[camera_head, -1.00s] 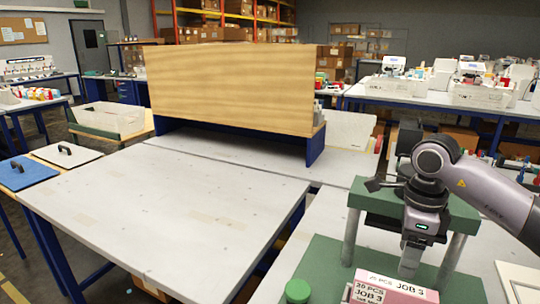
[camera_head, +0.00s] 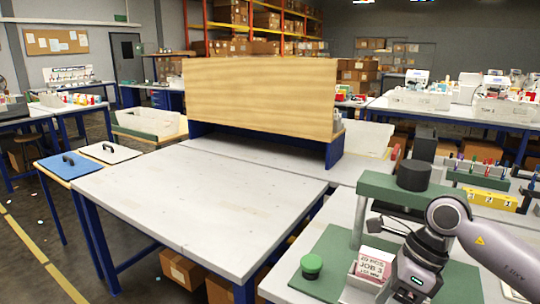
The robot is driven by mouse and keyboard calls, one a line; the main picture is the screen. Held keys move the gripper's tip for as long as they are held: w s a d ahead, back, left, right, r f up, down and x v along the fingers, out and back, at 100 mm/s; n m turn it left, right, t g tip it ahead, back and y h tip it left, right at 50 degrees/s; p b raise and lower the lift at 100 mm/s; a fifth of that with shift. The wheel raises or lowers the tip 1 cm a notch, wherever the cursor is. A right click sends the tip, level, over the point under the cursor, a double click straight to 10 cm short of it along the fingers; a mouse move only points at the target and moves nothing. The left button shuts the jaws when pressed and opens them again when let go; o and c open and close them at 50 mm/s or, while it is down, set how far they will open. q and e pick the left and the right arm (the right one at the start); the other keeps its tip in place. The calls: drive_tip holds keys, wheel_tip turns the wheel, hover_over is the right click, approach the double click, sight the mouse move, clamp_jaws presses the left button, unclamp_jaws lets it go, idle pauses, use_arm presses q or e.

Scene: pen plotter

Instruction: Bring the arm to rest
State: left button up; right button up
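My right arm comes in from the right edge, and its hand (camera_head: 412,279) hangs low at the bottom of the view, with a small green light on it. The fingers are not clearly visible, so I cannot tell whether they are open or what they hold. The hand is in front of a green press-like stand (camera_head: 392,190) with a black cylinder on top. A pink and white box marked JOB 3 (camera_head: 372,268) is just left of the hand; I cannot tell whether they touch. My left gripper is not in view.
A green round cap (camera_head: 311,264) stands on the green base left of the box. A wide grey table (camera_head: 200,205) is bare, with a wooden panel (camera_head: 260,98) behind it. A rack of coloured pens (camera_head: 478,168) and a yellow block (camera_head: 490,198) are at the right.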

drive_tip(key=s+a+r+m+t+y, duration=0.1)
drive_tip(key=s+a+m+t+y, duration=0.15)
drive_tip(key=a+m+y, duration=0.45)
drive_tip(key=s+a+r+m+t+y, duration=0.25)
drive_tip(key=a+m+y, duration=0.25)
drive_tip(key=a+y, duration=0.4)
drive_tip(key=w+d+f+m+t+h, duration=0.1)
drive_tip(key=d+f+m+t+h, duration=0.45)
drive_tip(key=m, duration=0.65)
drive_tip(key=w+d+f+m+t+h, duration=0.1)
drive_tip(key=d+f+m+t+h, duration=0.45)
drive_tip(key=m, duration=0.65)
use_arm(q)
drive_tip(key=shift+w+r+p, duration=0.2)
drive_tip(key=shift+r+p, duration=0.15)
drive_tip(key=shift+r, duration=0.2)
use_arm(e)
drive_tip(key=s+d+f+m+g+h, duration=0.2)
drive_tip(key=s+f+m, duration=0.3)
drive_tip(key=f, duration=0.3)
drive_tip(key=s+d+f+m+g+h, duration=0.2)
drive_tip(key=s+f+m+h, duration=0.3)
drive_tip(key=s+f, duration=0.3)
drive_tip(key=shift+s+d+f+g, duration=0.2)
drive_tip(key=shift+d+f+g, duration=0.15)
drive_tip(key=shift+d, duration=0.25)
